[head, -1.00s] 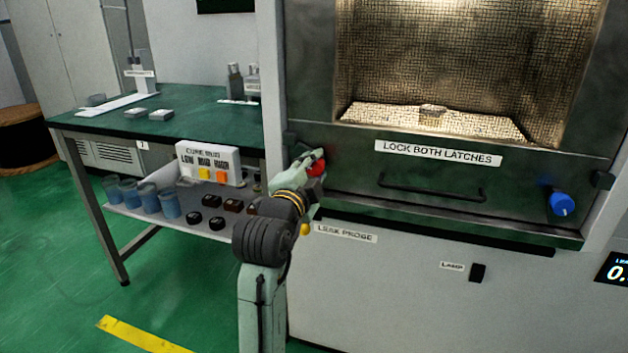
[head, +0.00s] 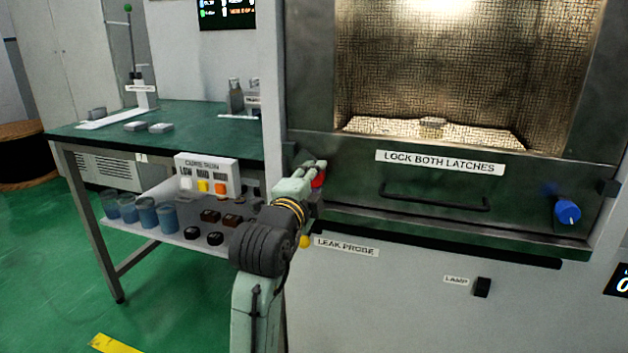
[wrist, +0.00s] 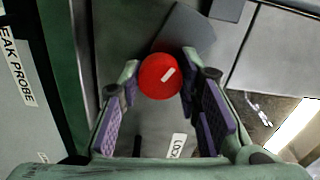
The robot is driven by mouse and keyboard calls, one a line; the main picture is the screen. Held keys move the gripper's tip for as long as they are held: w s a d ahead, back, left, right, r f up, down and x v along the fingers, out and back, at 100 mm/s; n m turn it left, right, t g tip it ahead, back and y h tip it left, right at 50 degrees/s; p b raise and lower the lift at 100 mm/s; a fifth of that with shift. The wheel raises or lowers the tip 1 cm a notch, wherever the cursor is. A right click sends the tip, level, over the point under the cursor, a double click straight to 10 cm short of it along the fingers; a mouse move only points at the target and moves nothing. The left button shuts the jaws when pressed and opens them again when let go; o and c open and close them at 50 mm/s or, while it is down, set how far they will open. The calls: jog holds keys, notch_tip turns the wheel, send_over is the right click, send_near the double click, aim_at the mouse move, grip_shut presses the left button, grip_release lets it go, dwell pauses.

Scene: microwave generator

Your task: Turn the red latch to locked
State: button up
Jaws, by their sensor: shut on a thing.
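The red latch (head: 319,180) is a round knob at the left end of the microwave door's lower frame, partly hidden behind my gripper (head: 313,170) in the head view. In the wrist view the red latch (wrist: 157,80) shows a short white mark, tilted up to the right. My gripper (wrist: 161,78) has its fingers on both sides of the knob and is shut on it. A white label (wrist: 178,146), partly readable as "LOC", lies below the knob in the wrist view. The blue latch (head: 567,211) is at the door's right end.
The door handle (head: 435,203) and a "LOCK BOTH LATCHES" label (head: 440,163) are right of my gripper. A yellow knob (head: 305,242) is just below it. The green bench (head: 190,125) and a shelf with blue cups (head: 146,212) stand left.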

jog(key=o, duration=1.1)
jog(key=shift+o, duration=0.2)
jog(key=shift+s, duration=0.1)
jog(key=v, duration=1.2)
